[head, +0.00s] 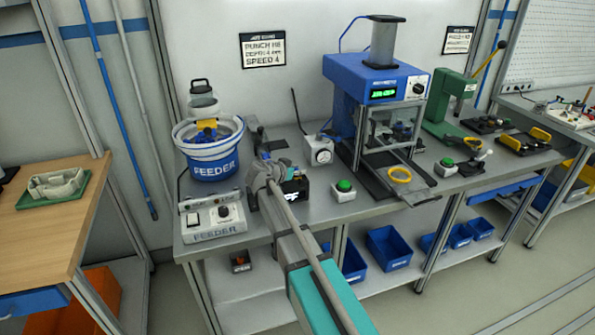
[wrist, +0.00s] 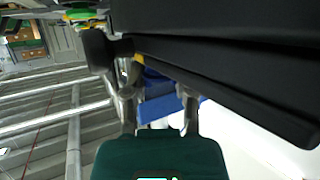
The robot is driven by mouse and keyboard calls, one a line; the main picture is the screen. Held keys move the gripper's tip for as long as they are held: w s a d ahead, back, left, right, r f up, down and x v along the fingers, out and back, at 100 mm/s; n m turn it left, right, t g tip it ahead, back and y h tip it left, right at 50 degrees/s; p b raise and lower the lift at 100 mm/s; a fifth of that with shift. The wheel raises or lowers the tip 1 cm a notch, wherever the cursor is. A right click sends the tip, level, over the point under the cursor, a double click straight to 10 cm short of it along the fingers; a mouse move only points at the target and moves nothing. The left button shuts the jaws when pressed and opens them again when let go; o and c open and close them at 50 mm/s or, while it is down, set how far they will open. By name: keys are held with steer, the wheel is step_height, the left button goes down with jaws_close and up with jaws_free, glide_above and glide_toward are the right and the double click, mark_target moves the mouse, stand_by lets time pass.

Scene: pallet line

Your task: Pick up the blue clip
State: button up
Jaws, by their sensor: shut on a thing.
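My gripper (head: 268,172) is beside the feeder's control box and close to a black block (head: 295,188) on the grey bench. My arm hides most of it in the head view. In the wrist view its grey fingers (wrist: 158,98) reach up from the dark green body. Blue shows between and behind the fingers, with a little yellow above; I cannot separate the blue clip's outline from what lies behind. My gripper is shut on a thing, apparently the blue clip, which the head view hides. Black shapes fill the wrist view's upper right.
The feeder (head: 212,150) with its blue and white bowl stands just left of my gripper, behind its control box (head: 213,220). A green button (head: 344,187), a dial box (head: 320,150) and a blue press (head: 375,85) stand right. Blue bins (head: 390,248) sit below.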

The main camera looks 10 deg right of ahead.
steer(key=shift+r+p, duration=1.3)
steer(key=shift+r, duration=0.2)
steer(key=s+r+p, duration=0.9)
steer(key=s, duration=0.5)
steer(key=shift+a+r+p, duration=0.25)
steer(key=shift+r+p, duration=0.05)
steer(key=shift+d, duration=0.1)
